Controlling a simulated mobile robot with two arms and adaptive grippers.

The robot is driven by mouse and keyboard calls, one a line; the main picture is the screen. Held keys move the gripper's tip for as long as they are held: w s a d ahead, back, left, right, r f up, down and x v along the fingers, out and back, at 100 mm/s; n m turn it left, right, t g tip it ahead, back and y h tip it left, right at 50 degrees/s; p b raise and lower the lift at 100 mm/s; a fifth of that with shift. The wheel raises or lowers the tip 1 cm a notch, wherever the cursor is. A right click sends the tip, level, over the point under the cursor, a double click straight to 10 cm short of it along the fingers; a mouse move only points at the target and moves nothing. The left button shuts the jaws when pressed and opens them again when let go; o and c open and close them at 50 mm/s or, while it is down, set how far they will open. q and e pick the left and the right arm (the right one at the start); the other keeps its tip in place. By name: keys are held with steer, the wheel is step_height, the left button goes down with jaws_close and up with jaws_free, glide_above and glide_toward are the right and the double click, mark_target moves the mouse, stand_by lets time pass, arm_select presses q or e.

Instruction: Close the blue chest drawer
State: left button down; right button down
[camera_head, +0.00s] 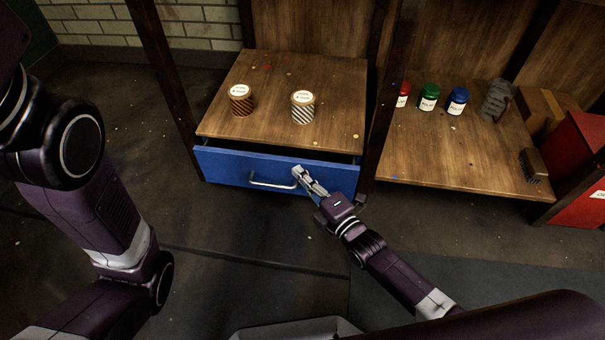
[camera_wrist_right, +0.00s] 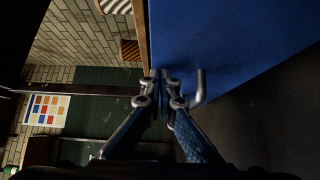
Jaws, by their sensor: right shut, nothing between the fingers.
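The blue drawer (camera_head: 225,168) sits under a wooden top, pulled out a little, with a dark gap between its front and the chest. Its silver handle (camera_head: 270,184) is on the middle of the front. My right gripper (camera_head: 298,172) is shut and empty at the drawer front, just right of the handle. In the right wrist view, the fingertips (camera_wrist_right: 161,76) are together close to the blue front (camera_wrist_right: 235,40), beside the handle (camera_wrist_right: 200,86). Whether they touch it I cannot tell. My left arm is at the left of the head view; its gripper is out of view.
Two striped tins, one orange (camera_head: 241,101) and one grey (camera_head: 303,108), stand on the chest top. A lower shelf (camera_head: 430,165) at right holds red, green and blue jars and a brush (camera_head: 533,163). A dark post (camera_head: 385,100) stands between. The floor in front is clear.

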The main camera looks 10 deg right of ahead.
mark_target(307, 161)
steer(key=w, duration=0.2)
steer(key=w+d, duration=0.1)
steer(key=w, duration=0.1)
steer(key=shift+w+d+b, duration=0.2)
steer(key=shift+w+b, duration=0.1)
steer(key=shift+w+d, duration=0.2)
steer(key=shift+d, duration=0.05)
